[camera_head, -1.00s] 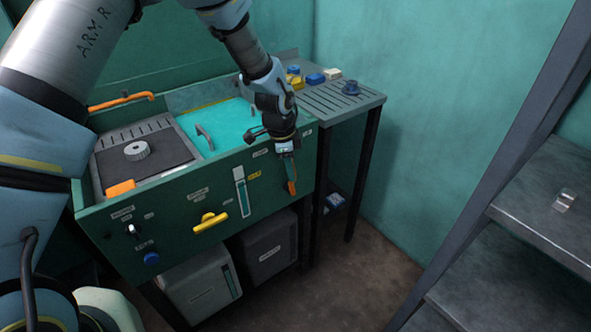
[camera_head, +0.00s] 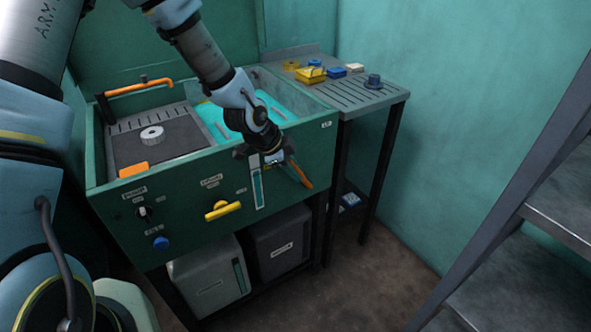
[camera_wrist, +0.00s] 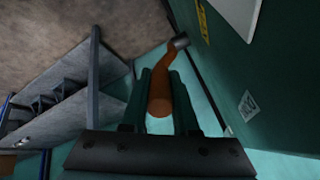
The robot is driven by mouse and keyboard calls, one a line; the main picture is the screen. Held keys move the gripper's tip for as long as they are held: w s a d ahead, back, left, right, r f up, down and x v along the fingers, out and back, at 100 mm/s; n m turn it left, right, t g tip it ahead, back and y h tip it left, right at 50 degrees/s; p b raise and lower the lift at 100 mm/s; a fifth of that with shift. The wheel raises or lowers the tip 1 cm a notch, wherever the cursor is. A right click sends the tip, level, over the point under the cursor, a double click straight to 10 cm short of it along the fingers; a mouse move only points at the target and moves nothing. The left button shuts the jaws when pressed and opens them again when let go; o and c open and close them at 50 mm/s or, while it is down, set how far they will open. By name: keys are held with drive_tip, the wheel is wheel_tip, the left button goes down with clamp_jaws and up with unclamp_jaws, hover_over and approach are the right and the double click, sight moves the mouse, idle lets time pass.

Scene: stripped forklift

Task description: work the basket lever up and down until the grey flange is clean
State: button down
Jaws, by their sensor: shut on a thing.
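The basket lever (camera_head: 302,176) is the orange handle on the right part of the green washer's front panel. It slants from my gripper down to the right. My gripper (camera_head: 277,160) is shut on its near end. In the wrist view the orange lever (camera_wrist: 160,95) lies between my two fingers (camera_wrist: 158,108) and runs to a grey end piece beside the green panel. A pale grey, ring-shaped part (camera_head: 152,133), possibly the flange, rests on the dark tray at the left of the washer. The teal bath (camera_head: 215,120) is partly hidden by my arm, so I cannot make out the basket.
An orange spout (camera_head: 139,87) stands at the back left of the washer. A yellow handle (camera_head: 222,211) and a blue knob (camera_head: 161,243) stick out of the front panel. A slatted side table (camera_head: 355,97) with small parts stands right. Grey shelving (camera_head: 562,205) is at far right.

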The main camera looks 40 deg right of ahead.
drive_tip(key=c, duration=0.7)
unclamp_jaws()
drive_tip(key=v, duration=1.1)
drive_tip(key=shift+f, duration=0.1)
